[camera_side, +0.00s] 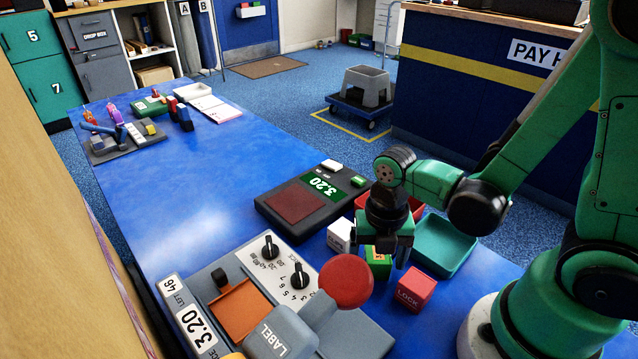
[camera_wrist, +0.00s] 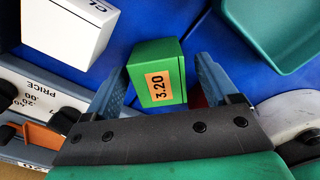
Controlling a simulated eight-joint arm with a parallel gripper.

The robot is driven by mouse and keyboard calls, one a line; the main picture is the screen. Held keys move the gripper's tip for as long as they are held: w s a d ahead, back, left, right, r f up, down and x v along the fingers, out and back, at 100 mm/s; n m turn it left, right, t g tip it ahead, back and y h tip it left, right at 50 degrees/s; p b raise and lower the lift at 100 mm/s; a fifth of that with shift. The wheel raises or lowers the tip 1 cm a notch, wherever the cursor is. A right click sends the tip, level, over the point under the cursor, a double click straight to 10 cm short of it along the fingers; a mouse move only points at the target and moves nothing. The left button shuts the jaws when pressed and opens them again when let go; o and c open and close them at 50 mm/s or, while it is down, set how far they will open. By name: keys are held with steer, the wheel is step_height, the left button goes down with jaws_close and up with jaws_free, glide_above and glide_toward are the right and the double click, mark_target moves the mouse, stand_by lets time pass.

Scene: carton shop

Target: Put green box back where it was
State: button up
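The green box (camera_side: 376,266) sits on the blue table between the white box and the red LOCK box, below my gripper (camera_side: 388,254). In the wrist view the green box (camera_wrist: 152,56) carries an orange label reading 3.20. My gripper (camera_wrist: 160,80) is open, with one finger on each side of the box. A narrow gap shows between the box and each finger. In the side view the fingers and wrist cover part of the box, and its contact with the table is hard to see.
The white box (camera_side: 340,234) stands close on the left, and the red LOCK box (camera_side: 415,289) on the right. A teal tray (camera_side: 445,243) and a red tray (camera_side: 416,208) are behind. A scale (camera_side: 300,205) reads 3.20. A label machine (camera_side: 232,268) with a red button (camera_side: 346,281) is in front.

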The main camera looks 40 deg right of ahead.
steer(key=shift+r, duration=0.15)
steer(key=w+d+r+m+t, duration=0.1)
steer(key=r+m, duration=0.5)
steer(key=m, duration=0.7)
steer(key=w+r+m+t, duration=0.3)
steer(key=r+m+t, duration=0.3)
steer(key=m, duration=0.8)
steer(key=shift+d+r, duration=0.35)
steer(key=shift+d, duration=0.05)
